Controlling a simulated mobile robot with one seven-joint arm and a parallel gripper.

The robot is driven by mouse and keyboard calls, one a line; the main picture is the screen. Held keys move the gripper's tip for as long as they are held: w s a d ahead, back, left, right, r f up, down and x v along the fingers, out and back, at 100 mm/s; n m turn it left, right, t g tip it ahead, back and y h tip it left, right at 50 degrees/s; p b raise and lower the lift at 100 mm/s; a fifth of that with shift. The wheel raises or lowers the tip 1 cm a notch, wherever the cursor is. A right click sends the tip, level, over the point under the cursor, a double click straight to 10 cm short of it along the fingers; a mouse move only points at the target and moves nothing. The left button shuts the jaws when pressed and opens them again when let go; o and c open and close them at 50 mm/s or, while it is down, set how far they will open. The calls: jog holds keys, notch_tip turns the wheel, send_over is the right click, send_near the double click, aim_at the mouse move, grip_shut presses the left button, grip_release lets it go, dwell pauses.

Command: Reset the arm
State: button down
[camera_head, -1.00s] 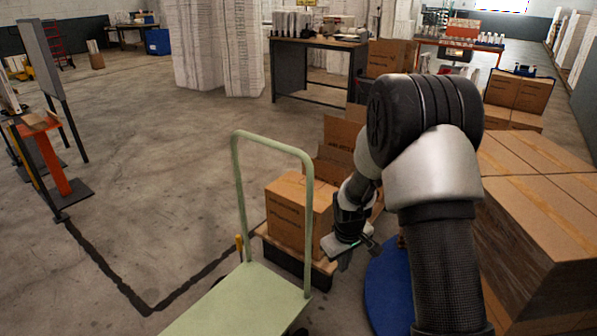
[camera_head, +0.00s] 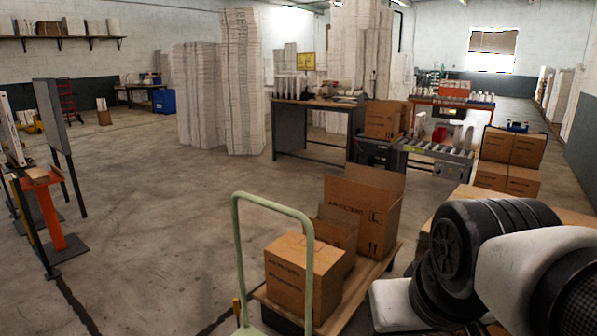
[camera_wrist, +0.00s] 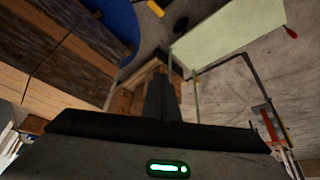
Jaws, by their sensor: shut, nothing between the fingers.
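My arm (camera_head: 480,260) is folded in at the lower right of the head view, and the gripper is out of that frame. In the wrist view my gripper (camera_wrist: 163,82) shows as a dark finger shape pointing away from the camera. It is shut and empty. Behind it are cardboard boxes and a green cart deck (camera_wrist: 230,38), apart from the fingers.
A dark workbench (camera_head: 318,128) and a roller conveyor (camera_head: 437,152) stand behind. Open concrete floor (camera_head: 150,215) lies to the left.

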notch_tip(320, 180, up, 22)
jog(key=s+p, duration=0.1)
jog(key=p, duration=2.1)
jog(key=shift+s+r, duration=0.15)
jog(key=shift+s, duration=0.15)
dwell(2.5)
